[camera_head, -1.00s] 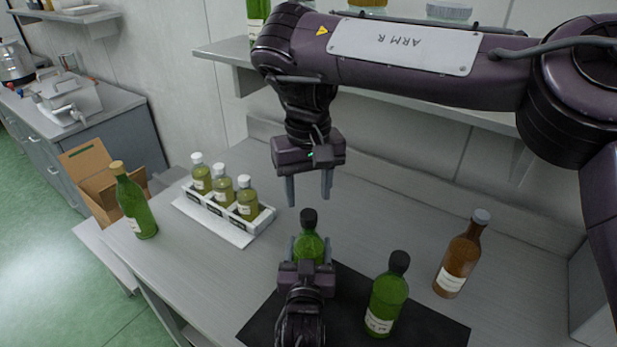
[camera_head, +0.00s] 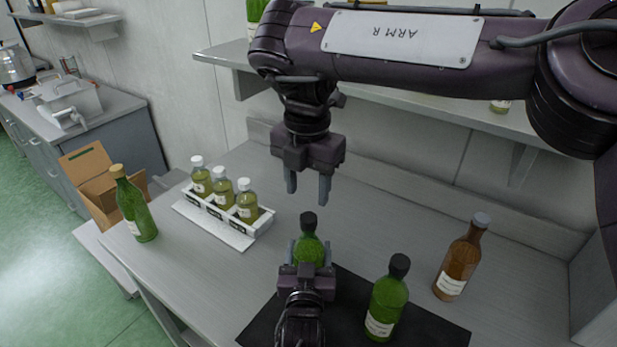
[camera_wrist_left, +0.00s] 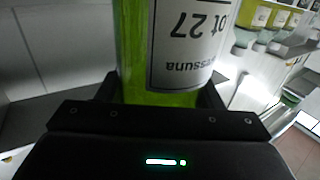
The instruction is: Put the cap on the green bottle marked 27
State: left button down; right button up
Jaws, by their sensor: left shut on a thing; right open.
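The green bottle marked 27 (camera_head: 309,252) stands upright at the front middle of the table, with a black cap (camera_head: 308,219) at its top. In the left wrist view its label (camera_wrist_left: 188,40) reads "ot 27" upside down. My left gripper (camera_head: 309,244) is shut around the bottle's body. My right gripper (camera_head: 307,203) is open and empty, its fingers pointing down just above the cap. I see nothing between its fingers. How tightly the cap sits on the neck cannot be told.
Another green bottle with a black top (camera_head: 387,298) stands on the dark mat (camera_head: 440,329). A brown bottle (camera_head: 461,258) stands to its right. A white rack (camera_head: 262,222) holds three small bottles, and a cork-topped green bottle (camera_head: 135,206) stands left. A shelf (camera_head: 222,58) runs behind.

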aim_at(309, 217)
jog(key=n, duration=0.4)
jog(key=shift+r+n, duration=0.15)
jog(key=shift+n, duration=0.15)
jog(key=n, duration=0.6)
jog(key=shift+r+n, duration=0.2)
jog(key=shift+n, duration=0.2)
jog(key=n, duration=0.4)
jog(key=shift+r, duration=0.15)
jog(key=n, duration=0.6)
jog(key=shift+d+r, duration=0.1)
jog(key=shift+r, duration=0.1)
jog(key=shift+f, duration=0.15)
jog(key=shift+f, duration=3.9)
jog(key=shift+c, duration=0.4)
